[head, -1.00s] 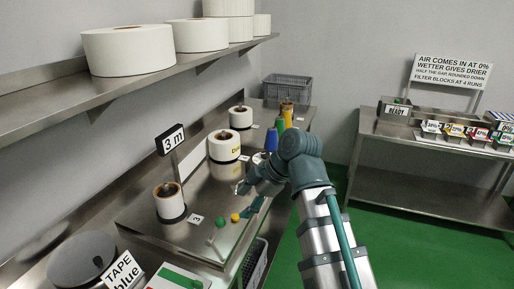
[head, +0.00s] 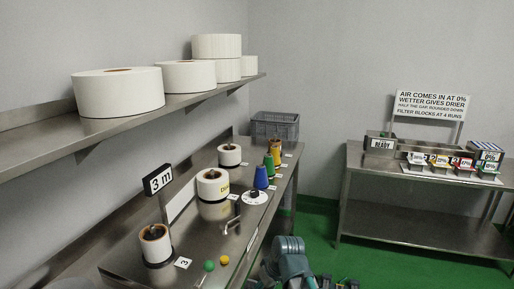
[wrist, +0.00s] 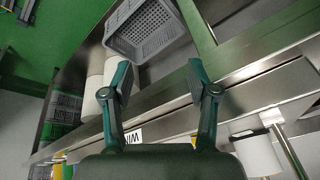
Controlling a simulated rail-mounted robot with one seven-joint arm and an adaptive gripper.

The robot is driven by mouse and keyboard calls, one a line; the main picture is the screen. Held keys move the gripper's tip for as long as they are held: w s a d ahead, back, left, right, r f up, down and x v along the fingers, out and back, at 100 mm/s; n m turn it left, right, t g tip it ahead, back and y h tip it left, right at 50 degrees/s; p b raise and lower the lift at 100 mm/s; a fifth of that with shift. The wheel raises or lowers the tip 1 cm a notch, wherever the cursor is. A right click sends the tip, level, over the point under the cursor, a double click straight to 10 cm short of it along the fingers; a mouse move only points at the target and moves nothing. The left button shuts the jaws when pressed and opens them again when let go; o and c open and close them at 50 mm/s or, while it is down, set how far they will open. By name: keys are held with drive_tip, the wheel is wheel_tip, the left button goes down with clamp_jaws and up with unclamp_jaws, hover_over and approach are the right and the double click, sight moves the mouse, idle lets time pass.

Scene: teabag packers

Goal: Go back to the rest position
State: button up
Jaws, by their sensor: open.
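My gripper (wrist: 158,82) shows in the wrist view with its two dark fingers spread apart and nothing between them. Past the fingertips are a metal bench edge and a grey crate on a lower shelf. In the head view, part of my arm (head: 290,258) is low at the bottom middle, in front of the bench; the gripper itself cannot be made out there.
The steel bench (head: 135,262) at left carries white rolls (head: 213,184), coloured cones (head: 261,178) and green and yellow knobs (head: 209,266). A second table (head: 365,165) stands at right; green floor lies between.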

drive_tip(key=s+d+f+m+g+h, duration=0.1)
drive_tip(key=s+d+f+m, duration=0.2)
drive_tip(key=f, duration=0.5)
drive_tip(key=s+d+f+g+h, duration=0.1)
drive_tip(key=s+d+f, duration=0.2)
drive_tip(key=s+f, duration=0.35)
drive_tip(key=s+d+f+m+g+h, duration=0.1)
drive_tip(key=s+d+f+m, duration=0.15)
drive_tip(key=f, duration=0.75)
drive_tip(key=s+d+f+g, duration=0.2)
drive_tip(key=s+f, duration=0.3)
drive_tip(key=s, duration=0.3)
drive_tip(key=s+d+f+g, duration=0.2)
drive_tip(key=s+f, duration=0.3)
drive_tip(key=s, duration=0.3)
drive_tip(key=s+d+f+m+g, duration=0.1)
drive_tip(key=s+f, duration=0.3)
drive_tip(key=s, duration=0.5)
drive_tip(key=shift+d+f+g, duration=0.4)
drive_tip(key=shift+d, duration=0.3)
